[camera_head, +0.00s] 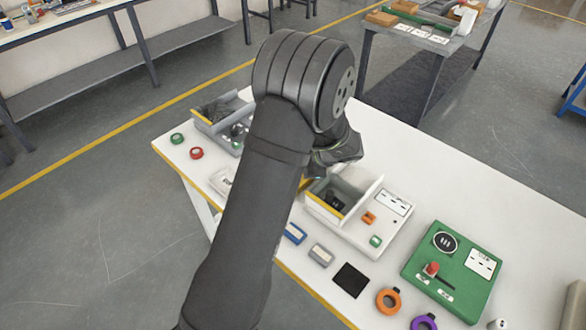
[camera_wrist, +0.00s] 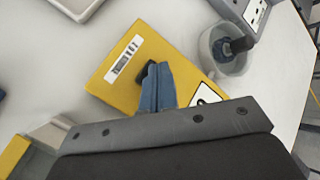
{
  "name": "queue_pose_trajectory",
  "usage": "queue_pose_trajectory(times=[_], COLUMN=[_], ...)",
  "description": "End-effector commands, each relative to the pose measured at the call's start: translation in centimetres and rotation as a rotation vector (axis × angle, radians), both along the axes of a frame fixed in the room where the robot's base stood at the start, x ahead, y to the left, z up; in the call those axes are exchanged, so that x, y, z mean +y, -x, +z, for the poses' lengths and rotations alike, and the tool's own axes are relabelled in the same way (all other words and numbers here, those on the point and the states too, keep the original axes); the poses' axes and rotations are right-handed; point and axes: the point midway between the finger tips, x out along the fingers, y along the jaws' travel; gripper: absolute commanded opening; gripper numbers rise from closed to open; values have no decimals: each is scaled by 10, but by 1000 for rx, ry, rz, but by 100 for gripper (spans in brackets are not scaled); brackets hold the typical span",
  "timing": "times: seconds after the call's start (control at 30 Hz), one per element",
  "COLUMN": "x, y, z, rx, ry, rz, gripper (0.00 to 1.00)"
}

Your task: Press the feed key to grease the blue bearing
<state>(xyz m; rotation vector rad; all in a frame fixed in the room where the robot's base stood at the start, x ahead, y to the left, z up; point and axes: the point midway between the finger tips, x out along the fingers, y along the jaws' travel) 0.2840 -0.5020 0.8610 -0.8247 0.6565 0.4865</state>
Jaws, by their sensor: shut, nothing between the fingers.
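My gripper (camera_wrist: 157,84) is shut and empty in the wrist view. Its blue-grey fingers are side by side over a yellow unit (camera_wrist: 113,92) with a barcode label. A small black part (camera_wrist: 146,78) shows at the fingertips; I cannot tell whether it is a key or whether the fingers touch it. Up and right of the yellow unit is a round grey cup (camera_wrist: 207,46) with a dark blue part (camera_wrist: 239,45) in it, possibly the blue bearing. In the head view, my arm hides the fingers and most of the yellow unit.
A white open-topped box (camera_head: 363,207) with a yellow front edge stands right of my arm. A green panel (camera_head: 419,262) with a red knob (camera_head: 432,268) is farther right. An orange ring (camera_head: 379,301) and a black square (camera_head: 350,279) lie near the front edge.

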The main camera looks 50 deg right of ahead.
Motion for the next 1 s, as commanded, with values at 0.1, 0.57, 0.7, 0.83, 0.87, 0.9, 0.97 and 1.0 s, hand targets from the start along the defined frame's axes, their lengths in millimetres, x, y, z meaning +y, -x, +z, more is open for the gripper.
queue_pose_trajectory(times=[0.1, 0.57, 0.7, 0.83, 0.87, 0.9, 0.97, 1.0], x=[3, 2, 2, 1, 1, 1, 2, 2], y=[7, 6, 5, 4, 3, 3, 3, 3], z=[-2, 12, 27, 41, 44, 48, 51, 52], rx=[9, 6, 3, 3, 2, 1, 2, 2], ry=[-11, -5, -5, -3, -3, -2, -4, -4], rz=[-6, -3, -2, -2, -3, -2, -1, -1], gripper=[0, 0, 0, 0, 0, 0, 0, 0])
